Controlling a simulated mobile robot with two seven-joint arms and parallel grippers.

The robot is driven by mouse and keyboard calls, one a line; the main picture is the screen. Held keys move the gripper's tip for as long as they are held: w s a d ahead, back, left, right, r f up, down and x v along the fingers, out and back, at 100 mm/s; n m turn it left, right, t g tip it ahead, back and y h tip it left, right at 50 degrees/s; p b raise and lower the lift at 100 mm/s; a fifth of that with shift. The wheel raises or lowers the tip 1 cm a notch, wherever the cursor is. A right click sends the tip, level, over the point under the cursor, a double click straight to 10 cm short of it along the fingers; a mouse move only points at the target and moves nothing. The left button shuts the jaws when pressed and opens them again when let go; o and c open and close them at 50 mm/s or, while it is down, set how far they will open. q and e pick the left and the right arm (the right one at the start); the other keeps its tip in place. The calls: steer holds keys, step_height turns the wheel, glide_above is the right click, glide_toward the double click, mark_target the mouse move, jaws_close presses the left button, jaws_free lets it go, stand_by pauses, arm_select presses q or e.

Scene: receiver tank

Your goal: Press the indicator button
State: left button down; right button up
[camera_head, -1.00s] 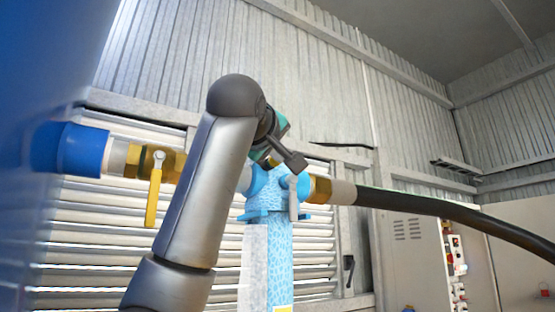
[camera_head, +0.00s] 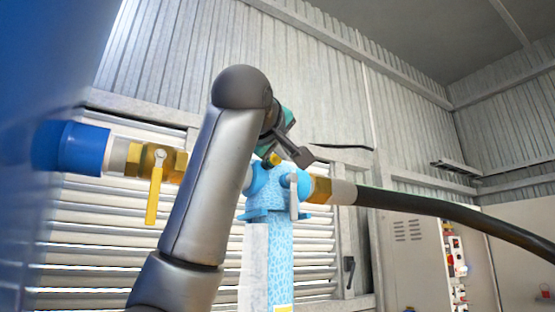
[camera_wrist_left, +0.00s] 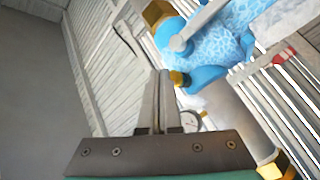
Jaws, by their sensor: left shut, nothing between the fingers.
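A small yellow knob (camera_head: 272,159), which looks like the indicator button, sits on top of the blue fitting (camera_head: 268,187). In the left wrist view the knob (camera_wrist_left: 178,78) shows just right of my fingertips, on the blue fitting (camera_wrist_left: 230,50). My left gripper (camera_head: 303,157) is shut and empty, above and right of the knob in the head view. In the left wrist view its closed fingertips (camera_wrist_left: 159,74) appear close to the knob; I cannot tell whether they touch. My right gripper is in neither view.
A yellow-handled valve (camera_head: 155,186) joins the blue tank on the left. A black hose (camera_head: 430,206) runs right from the fitting. A small lever (camera_head: 293,197) hangs on the fitting. A round gauge (camera_wrist_left: 191,120) shows behind my fingers.

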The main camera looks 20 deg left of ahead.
arm_select(q)
steer(key=s+d, duration=0.1)
steer(key=d, duration=0.1)
steer(key=s+d+b, duration=0.1)
steer(key=s+d, duration=0.1)
stand_by(0.3)
stand_by(0.7)
